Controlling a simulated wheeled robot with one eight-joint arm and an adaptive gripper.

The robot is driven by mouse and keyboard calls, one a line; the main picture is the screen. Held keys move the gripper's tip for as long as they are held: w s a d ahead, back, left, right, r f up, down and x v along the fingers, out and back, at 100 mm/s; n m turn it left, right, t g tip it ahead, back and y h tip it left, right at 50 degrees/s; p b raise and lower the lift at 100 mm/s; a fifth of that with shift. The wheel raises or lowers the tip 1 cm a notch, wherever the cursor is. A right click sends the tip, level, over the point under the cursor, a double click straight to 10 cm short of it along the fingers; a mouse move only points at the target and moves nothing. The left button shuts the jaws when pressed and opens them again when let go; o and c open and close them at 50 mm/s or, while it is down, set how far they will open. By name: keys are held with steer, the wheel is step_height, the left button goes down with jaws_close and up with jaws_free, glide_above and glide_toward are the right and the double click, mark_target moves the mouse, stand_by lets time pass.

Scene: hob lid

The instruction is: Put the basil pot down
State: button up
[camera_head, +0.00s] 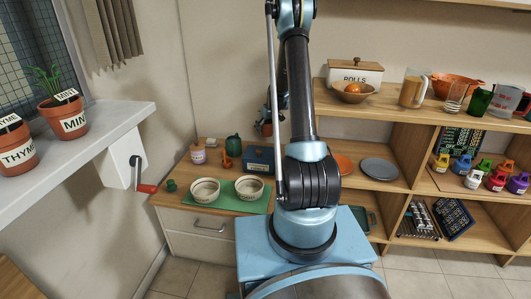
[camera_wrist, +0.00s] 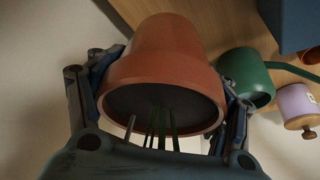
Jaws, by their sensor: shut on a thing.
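The basil pot (camera_wrist: 165,55) is a terracotta pot that fills the middle of the wrist view. Dark soil and several thin green stems show at its rim. My gripper (camera_wrist: 172,78) is shut on it, one finger on each side. In the head view a small part of the pot (camera_head: 265,129) shows beside my arm, above the blue box on the wooden counter (camera_head: 165,198); my arm hides most of it. Two more terracotta pots, thyme (camera_head: 17,152) and mint (camera_head: 68,117), stand on the white window sill (camera_head: 95,127).
A red-handled crank (camera_head: 146,188) juts out below the sill. Shelves (camera_head: 395,139) at right hold crockery and small coloured items.

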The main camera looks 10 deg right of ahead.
steer(key=shift+f, duration=5.1)
steer(key=o, duration=1.4)
